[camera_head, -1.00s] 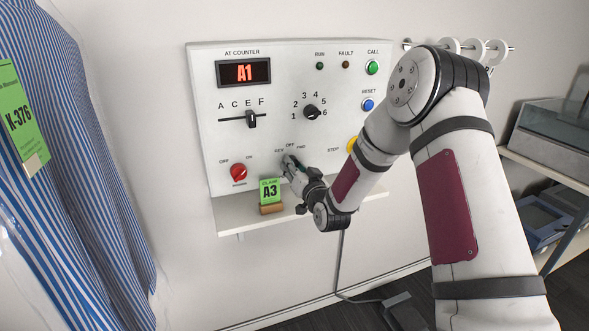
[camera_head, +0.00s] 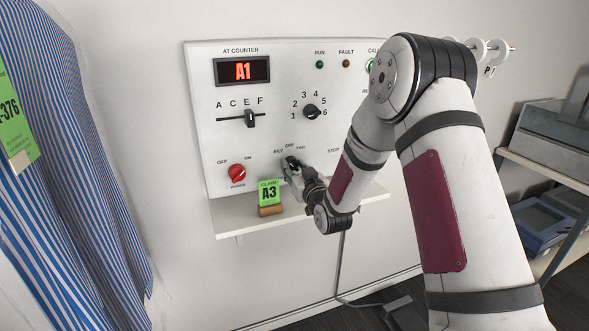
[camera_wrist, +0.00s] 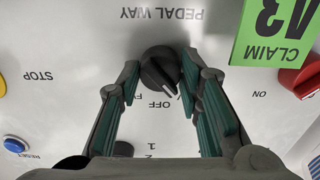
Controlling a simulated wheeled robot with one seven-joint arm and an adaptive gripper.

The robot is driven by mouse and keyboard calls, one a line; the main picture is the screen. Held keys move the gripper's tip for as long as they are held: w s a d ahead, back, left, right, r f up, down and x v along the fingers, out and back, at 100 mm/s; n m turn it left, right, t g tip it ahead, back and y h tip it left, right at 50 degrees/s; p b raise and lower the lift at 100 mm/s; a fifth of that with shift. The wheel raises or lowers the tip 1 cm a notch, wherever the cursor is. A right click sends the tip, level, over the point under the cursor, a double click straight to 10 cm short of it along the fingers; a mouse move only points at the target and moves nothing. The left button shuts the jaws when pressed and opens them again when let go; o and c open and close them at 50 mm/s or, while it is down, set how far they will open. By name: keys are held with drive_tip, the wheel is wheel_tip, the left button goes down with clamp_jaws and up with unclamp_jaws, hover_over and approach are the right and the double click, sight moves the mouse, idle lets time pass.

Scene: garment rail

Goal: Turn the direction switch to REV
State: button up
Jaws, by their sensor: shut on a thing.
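The direction switch is a black round knob (camera_wrist: 157,65) with a white pointer line, low on the white control panel (camera_head: 203,130). In the wrist view, which is upside down, the pointer aims between OFF and the side where my right-hand finger covers the REV lettering. My gripper (camera_wrist: 160,77) has its two green-padded fingers on either side of the knob and is shut on it.
A green claim card A3 (camera_head: 269,191) in a wooden holder stands on the shelf (camera_head: 343,215), close left of my gripper. A red knob (camera_head: 237,173) is farther left. A selector (camera_head: 312,112) and slider (camera_head: 250,118) are above. Striped shirts (camera_head: 70,170) hang at left.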

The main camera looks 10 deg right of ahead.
drive_tip(key=o, duration=1.2)
drive_tip(key=shift+c, duration=0.2)
drive_tip(key=s+d, duration=0.1)
drive_tip(key=s, duration=1.1)
drive_tip(key=shift+d, duration=0.2)
